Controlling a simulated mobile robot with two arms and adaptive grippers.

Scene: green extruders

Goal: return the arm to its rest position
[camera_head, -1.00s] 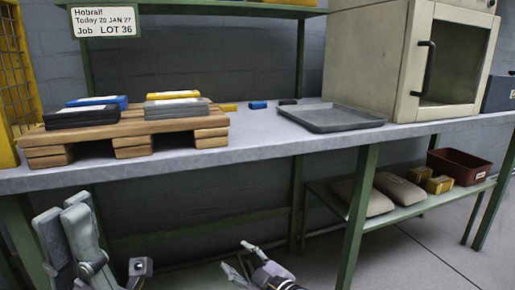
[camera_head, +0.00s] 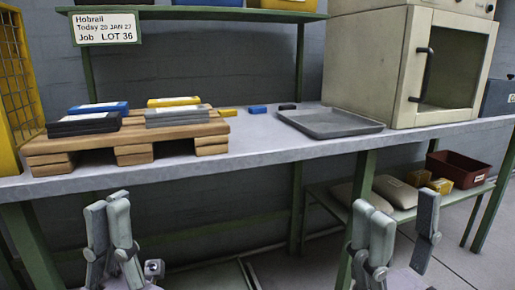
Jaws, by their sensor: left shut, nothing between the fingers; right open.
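My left gripper (camera_head: 108,212) is at the lower left, in front of and below the workbench (camera_head: 270,142) edge. Its fingers point up and lie together, with nothing between them. My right gripper (camera_head: 402,225) is at the lower right, in front of the bench leg and lower shelf. Its fingers point up and stand apart, empty. Both grippers are clear of the bench top in the picture. Most of both arms is out of view below the frame.
A wooden pallet (camera_head: 135,150) with blue, black, yellow and grey packs stands on the bench left. A grey tray (camera_head: 330,122) and a cream oven (camera_head: 375,65) are to the right. The lower shelf holds sacks and a red bin (camera_head: 460,165).

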